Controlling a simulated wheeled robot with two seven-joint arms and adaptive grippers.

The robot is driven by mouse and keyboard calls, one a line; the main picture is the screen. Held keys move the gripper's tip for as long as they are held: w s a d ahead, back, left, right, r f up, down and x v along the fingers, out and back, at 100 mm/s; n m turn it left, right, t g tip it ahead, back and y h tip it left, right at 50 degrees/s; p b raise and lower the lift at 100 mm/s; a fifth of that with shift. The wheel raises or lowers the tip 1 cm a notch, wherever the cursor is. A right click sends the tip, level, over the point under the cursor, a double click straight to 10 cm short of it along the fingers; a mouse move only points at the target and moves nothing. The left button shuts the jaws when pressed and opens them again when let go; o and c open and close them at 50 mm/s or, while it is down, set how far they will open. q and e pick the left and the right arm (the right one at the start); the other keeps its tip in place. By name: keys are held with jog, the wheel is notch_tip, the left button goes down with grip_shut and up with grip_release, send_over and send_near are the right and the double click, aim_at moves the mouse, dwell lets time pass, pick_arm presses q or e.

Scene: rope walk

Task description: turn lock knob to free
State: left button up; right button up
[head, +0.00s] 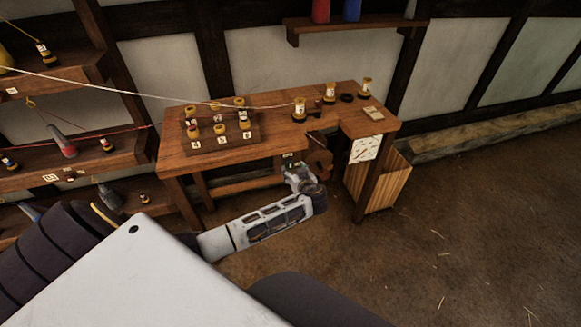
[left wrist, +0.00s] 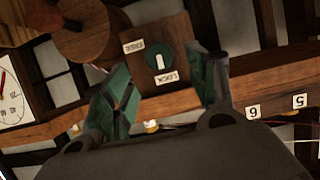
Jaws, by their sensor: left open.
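The lock knob (left wrist: 153,58) is a dark green round dial with a white pointer bar, set on a brown wooden plate (left wrist: 176,32). It shows in the left wrist view beyond my fingers. A FREE label (left wrist: 134,46) and a LOCK label (left wrist: 166,78) sit beside it. The white bar lies on the side toward LOCK. My left gripper (left wrist: 165,88) is open, with its green-padded fingers apart and the knob framed between them, not gripped. In the head view my left gripper (head: 298,178) is at the front edge of the wooden table (head: 250,148). My right gripper is not in view.
A round wooden drum (left wrist: 92,30) is close beside the knob plate. A rack of spools (head: 218,130) and loose spools (head: 330,93) stand on the table. A slatted wooden bin (head: 378,182) is at the right. The floor (head: 470,210) right of it is clear.

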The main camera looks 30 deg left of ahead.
aim_at(290, 166)
pick_arm(q)
jog(key=x, duration=0.3)
jog(key=shift+x, duration=0.75)
jog(key=shift+w+a+f, duration=0.2)
jog(key=shift+w+a, duration=0.25)
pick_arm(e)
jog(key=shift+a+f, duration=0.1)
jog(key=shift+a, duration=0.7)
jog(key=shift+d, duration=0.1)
pick_arm(q)
jog(key=c, duration=1)
jog(key=shift+c, duration=0.2)
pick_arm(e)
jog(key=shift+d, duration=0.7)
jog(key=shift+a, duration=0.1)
